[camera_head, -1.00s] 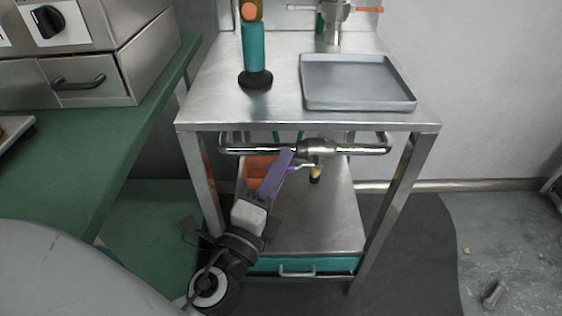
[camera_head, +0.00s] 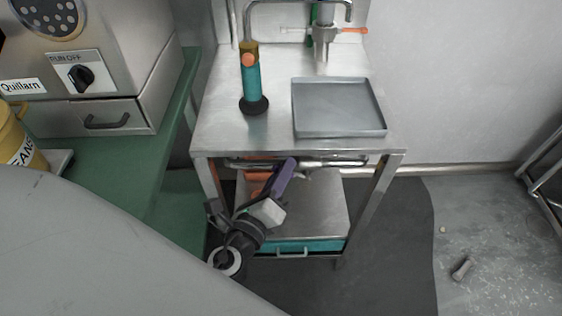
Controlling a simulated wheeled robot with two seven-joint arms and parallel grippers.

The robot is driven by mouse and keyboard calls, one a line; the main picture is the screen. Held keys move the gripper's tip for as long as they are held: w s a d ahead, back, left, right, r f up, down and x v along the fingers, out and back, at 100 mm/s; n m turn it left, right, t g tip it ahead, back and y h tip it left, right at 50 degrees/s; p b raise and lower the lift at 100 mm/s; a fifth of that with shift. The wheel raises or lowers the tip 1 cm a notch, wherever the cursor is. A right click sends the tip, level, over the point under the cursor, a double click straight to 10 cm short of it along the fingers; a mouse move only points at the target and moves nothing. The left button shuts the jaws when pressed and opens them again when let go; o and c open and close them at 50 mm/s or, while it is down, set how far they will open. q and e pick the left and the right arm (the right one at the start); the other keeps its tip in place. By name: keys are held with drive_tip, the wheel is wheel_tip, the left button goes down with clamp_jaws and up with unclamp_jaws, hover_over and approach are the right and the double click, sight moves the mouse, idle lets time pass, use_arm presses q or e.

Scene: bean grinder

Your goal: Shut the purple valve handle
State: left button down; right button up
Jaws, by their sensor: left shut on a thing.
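The purple valve handle (camera_head: 284,177) slants down and to the left from the metal pipe (camera_head: 335,163) under the front edge of the steel table. My left gripper (camera_head: 270,210) is at the handle's lower end and is shut on it. The pale gripper tip hides that end. The valve body is mostly hidden beneath the table edge. My right gripper is not in view.
The steel table (camera_head: 225,130) carries a grey tray (camera_head: 336,133) and a teal-handled tool (camera_head: 252,85). Orange things (camera_head: 258,178) sit on the lower shelf behind my gripper. A green counter (camera_head: 110,165) with a grinder stands at left. Floor at right is mostly open.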

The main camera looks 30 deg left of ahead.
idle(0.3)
use_arm(q)
drive_tip(key=c, duration=1.8)
unclamp_jaws()
drive_tip(key=shift+s+d, duration=0.1)
drive_tip(key=shift+s, duration=0.05)
